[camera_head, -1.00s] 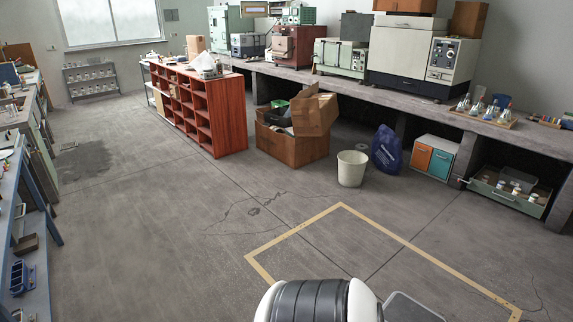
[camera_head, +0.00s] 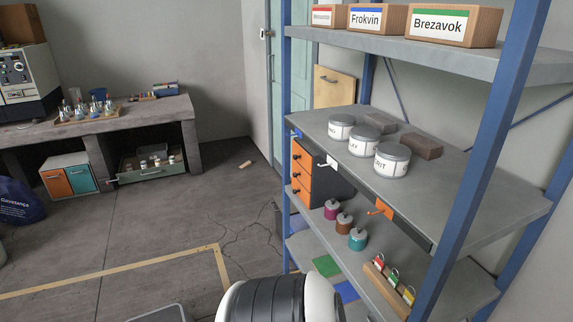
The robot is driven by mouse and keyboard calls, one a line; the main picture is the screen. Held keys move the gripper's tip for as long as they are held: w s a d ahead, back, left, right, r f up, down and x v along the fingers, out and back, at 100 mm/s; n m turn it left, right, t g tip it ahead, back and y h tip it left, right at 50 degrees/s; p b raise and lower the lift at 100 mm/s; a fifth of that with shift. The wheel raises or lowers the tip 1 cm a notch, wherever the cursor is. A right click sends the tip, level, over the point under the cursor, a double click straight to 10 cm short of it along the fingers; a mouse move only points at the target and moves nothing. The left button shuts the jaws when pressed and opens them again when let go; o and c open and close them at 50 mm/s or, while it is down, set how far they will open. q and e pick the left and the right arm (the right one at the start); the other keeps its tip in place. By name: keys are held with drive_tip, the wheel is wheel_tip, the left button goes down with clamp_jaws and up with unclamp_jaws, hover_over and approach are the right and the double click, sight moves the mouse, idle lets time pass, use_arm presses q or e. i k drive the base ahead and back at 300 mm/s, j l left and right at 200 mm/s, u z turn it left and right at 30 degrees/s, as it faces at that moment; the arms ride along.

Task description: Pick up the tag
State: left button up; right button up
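I cannot tell which thing is the tag. On the lower shelf at right, a wooden rack (camera_head: 386,288) holds small key-ring-like tags with a red-and-white (camera_head: 378,262), a green-and-white (camera_head: 393,277) and a yellow-and-white (camera_head: 408,296) face. Along the front edge of the middle shelf there are a small white piece (camera_head: 331,163), an orange hook-like piece (camera_head: 380,208) and a blue piece (camera_head: 296,133). A small tan piece (camera_head: 245,164) lies on the floor by the bench. Neither of my grippers shows.
A blue-post shelf unit (camera_head: 493,150) stands at right, with labelled boxes (camera_head: 455,25), grey-lidded jars (camera_head: 392,160), orange drawers (camera_head: 302,172) and small coloured jars (camera_head: 358,238). A concrete bench (camera_head: 110,116) stands at left. The taped floor area between is mostly clear.

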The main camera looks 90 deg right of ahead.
sight(409, 298)
drive_tip(key=z, duration=3.75)
drive_tip(key=j+z, duration=0.25)
